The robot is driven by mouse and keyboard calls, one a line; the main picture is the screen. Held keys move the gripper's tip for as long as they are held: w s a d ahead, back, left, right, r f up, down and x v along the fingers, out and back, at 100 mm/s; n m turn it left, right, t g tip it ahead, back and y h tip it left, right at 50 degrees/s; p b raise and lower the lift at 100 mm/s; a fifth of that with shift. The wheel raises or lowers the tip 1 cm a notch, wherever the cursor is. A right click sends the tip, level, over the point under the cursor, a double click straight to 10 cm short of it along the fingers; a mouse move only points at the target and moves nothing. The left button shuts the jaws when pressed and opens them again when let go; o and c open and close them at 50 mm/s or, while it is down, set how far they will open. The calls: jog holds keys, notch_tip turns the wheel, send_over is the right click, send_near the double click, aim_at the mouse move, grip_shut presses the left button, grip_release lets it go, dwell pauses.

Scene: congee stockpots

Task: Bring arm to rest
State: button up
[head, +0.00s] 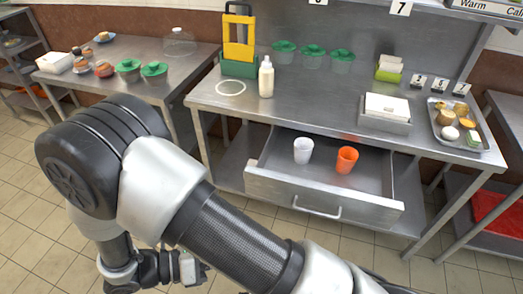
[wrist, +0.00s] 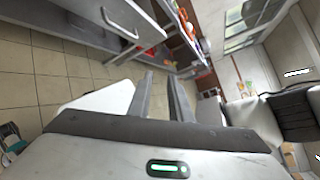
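My arm crosses the lower left of the head view, with its big dark elbow joint raised in front of the left table. My gripper (head: 203,272) hangs low at the bottom of the head view, partly hidden by my arm, over the tiled floor and in front of the counter. In the wrist view my gripper (wrist: 161,74) shows two grey fingers with a gap between them. Nothing is held between them. The wrist view is tilted sideways.
A steel counter (head: 330,95) stands ahead. Its drawer (head: 270,188) is pulled out, holding a white cup (head: 303,150) and an orange cup (head: 347,159). A second table (head: 150,90) with food stands left. A red tray (head: 497,213) is low at right. Floor (head: 40,240) shows at left.

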jog(key=w+d+r+m+y+p, duration=0.1)
jog(key=d+r+m+y+p, duration=0.3)
jog(key=r+m, duration=0.6)
jog(key=w+d+r+m+y+p, duration=0.2)
jog(key=d+r+m+y+p, duration=0.3)
jog(key=r+m, duration=0.6)
jog(key=w+d+r+m+t+y+p, duration=0.1)
jog(key=d+r+m+y+p, duration=0.4)
jog(key=r, duration=1.5)
jog(key=d+m, duration=0.3)
jog(key=m, duration=0.2)
jog(key=shift+w+d+m+y, duration=0.2)
jog(key=shift+d+m+y, duration=0.1)
jog(key=shift+y, duration=0.1)
